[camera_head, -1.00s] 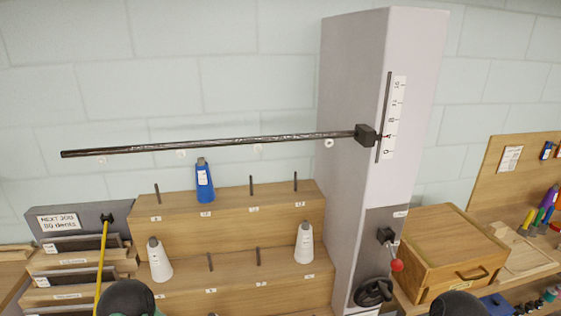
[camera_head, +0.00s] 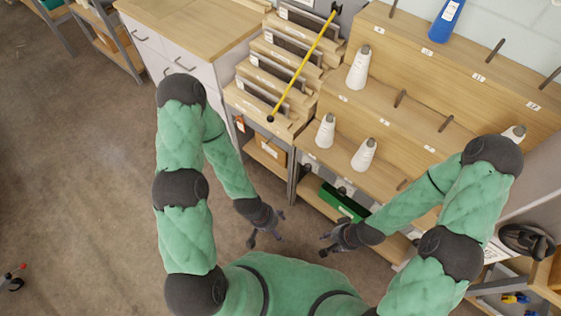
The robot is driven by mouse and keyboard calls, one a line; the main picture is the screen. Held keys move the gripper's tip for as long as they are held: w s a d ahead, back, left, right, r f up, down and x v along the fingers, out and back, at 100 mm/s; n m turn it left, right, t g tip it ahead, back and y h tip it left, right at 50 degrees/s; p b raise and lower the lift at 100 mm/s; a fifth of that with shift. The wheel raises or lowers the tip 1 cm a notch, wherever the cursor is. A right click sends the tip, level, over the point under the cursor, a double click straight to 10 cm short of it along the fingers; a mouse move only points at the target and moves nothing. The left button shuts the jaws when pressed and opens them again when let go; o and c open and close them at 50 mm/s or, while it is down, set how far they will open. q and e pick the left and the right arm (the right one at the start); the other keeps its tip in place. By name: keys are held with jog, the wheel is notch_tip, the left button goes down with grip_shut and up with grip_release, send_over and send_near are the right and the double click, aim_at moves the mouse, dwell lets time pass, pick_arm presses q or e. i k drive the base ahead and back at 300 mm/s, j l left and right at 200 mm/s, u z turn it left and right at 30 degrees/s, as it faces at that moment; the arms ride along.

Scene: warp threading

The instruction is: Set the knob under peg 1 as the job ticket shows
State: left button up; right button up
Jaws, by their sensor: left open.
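The wooden peg rack (camera_head: 455,88) rises in steps on the right. White cones stand on it, including one on the middle step (camera_head: 358,68) and two on the lowest step (camera_head: 325,130). Small dark shapes sit at the rack's front below the lowest cones; I cannot tell if one is the knob under peg 1. I cannot make out a readable job ticket. My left gripper (camera_head: 266,231) is open and empty, in front of and below the rack. My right gripper (camera_head: 323,245) looks open and empty, apart from the rack.
A yellow rod (camera_head: 302,65) leans across the stepped holder (camera_head: 262,82) left of the rack. A drawer cabinet (camera_head: 180,55) stands further left. A green box (camera_head: 343,202) is on a low shelf. A black handwheel (camera_head: 526,241) is at the right.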

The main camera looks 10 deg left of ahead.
aim_at(307, 167)
jog(key=j+z, duration=0.35)
jog(key=i+j+z, duration=0.1)
jog(key=z, duration=0.25)
jog(key=j+z, duration=0.5)
jog(key=j, duration=0.35)
jog(key=k+j, duration=0.15)
jog(key=j, duration=0.3)
jog(key=k+j+z, duration=0.15)
jog(key=j, duration=0.75)
jog(key=k+j+z, duration=0.15)
jog(key=j, duration=0.3)
